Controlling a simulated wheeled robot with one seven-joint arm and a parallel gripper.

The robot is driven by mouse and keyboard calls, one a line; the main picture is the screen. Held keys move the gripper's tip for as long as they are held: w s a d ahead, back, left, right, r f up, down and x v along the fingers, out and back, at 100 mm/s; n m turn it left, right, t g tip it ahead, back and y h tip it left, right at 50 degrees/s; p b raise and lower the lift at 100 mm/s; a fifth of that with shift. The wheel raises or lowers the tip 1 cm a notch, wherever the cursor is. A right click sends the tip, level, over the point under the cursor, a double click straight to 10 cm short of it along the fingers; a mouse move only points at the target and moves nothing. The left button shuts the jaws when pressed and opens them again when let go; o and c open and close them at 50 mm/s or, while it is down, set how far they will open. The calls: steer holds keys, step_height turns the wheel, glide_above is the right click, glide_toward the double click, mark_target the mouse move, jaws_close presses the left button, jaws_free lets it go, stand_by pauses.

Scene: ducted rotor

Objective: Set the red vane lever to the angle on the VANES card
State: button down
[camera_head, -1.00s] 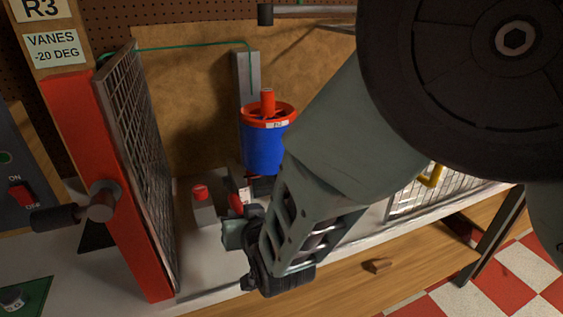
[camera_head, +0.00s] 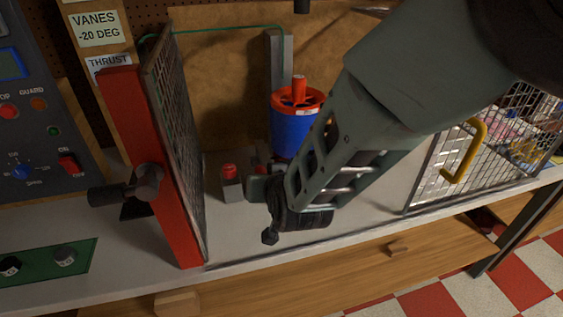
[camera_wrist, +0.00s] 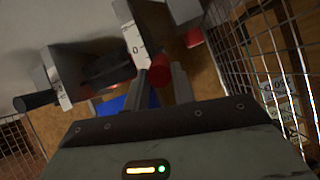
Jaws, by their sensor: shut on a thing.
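The VANES card (camera_head: 94,28) on the wooden post reads -20 DEG. The blue ducted rotor (camera_head: 293,132) with a red rim and hub stands at the back of the bench. My gripper (camera_head: 257,186) is low in front of it, and my forearm covers part of the duct. In the wrist view my gripper (camera_wrist: 162,75) is shut on the red vane lever (camera_wrist: 158,70), whose end shows between the fingers. A white scale plate (camera_wrist: 138,42) marked 0 is just beyond the lever. The lever is mostly hidden in the head view, and its angle cannot be read.
A red-topped grey block (camera_head: 232,183) stands close left of my gripper. An open mesh guard (camera_head: 182,140) on a red frame is further left. A mesh panel with a yellow handle (camera_head: 463,150) is to the right. A control panel (camera_head: 35,110) is at far left.

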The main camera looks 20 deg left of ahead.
steer(key=c, duration=1.2)
jaws_free()
steer(key=shift+w+a+r, duration=0.1)
steer(key=shift+w+r, duration=0.1)
steer(key=shift+r, duration=0.2)
steer(key=shift+o, duration=0.2)
steer(key=shift+f, duration=0.1)
steer(key=shift+s, duration=0.1)
steer(key=b+v, duration=0.2)
steer(key=v, duration=1.5)
steer(key=shift+s, duration=0.15)
steer(key=s+d+f+n+g+h, duration=0.1)
steer(key=s+d+g+h, duration=0.2)
steer(key=d, duration=0.8)
steer(key=s+d+f+n+g+h, duration=0.1)
steer(key=s+d+n+g+h, duration=0.1)
steer(key=s+d+g, duration=0.4)
steer(key=s+d+h, duration=0.1)
steer(key=d, duration=0.4)
steer(key=shift+d+f+g, duration=0.3)
steer(key=shift+d, duration=0.05)
steer(key=shift+s, duration=0.1)
